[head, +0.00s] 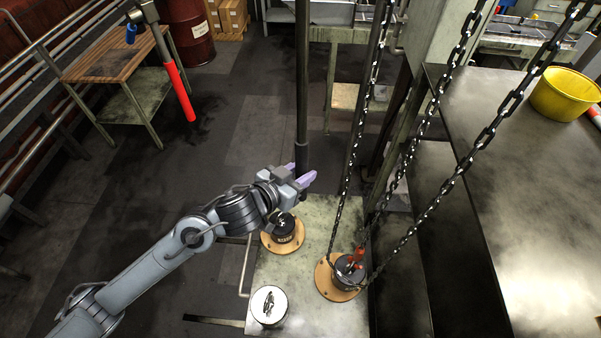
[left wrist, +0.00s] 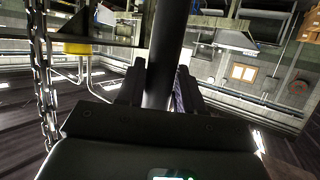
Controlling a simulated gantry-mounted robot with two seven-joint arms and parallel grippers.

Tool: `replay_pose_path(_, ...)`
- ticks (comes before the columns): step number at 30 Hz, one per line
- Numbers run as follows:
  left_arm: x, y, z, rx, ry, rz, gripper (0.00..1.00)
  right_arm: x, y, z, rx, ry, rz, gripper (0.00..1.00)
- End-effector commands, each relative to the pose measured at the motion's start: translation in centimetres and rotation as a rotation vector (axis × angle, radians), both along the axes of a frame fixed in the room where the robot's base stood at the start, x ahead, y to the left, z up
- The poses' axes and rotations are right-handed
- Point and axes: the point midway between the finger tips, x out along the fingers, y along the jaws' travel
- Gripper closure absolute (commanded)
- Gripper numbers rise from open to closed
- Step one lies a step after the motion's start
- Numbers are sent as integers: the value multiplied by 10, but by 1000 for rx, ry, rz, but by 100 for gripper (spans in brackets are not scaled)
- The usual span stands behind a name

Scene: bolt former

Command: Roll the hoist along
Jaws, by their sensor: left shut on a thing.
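My left gripper (head: 304,181) is shut on a dark upright pole (head: 302,120) in the middle of the head view. In the left wrist view the pole (left wrist: 165,50) rises between the two fingers (left wrist: 158,88). Hoist chains (head: 430,110) hang to the right of the gripper, apart from it. They run down to a red hook (head: 359,254) at a dark weight on a round wooden disc (head: 325,280). A chain (left wrist: 40,80) also shows at the left of the left wrist view. My right gripper is not in view.
A dark metal bench (head: 530,220) with a yellow bucket (head: 566,93) stands at right. The floor (head: 200,165) at left is mostly clear.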

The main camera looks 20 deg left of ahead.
Motion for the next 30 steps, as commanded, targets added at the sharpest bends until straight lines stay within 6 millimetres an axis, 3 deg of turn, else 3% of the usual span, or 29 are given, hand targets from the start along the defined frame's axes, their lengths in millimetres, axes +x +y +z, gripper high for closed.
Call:
replay_pose_path(11,6,14,-1,3,0,4,100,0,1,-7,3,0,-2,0)
replay_pose_path(30,11,28,-1,1,3,6,100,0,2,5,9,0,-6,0)
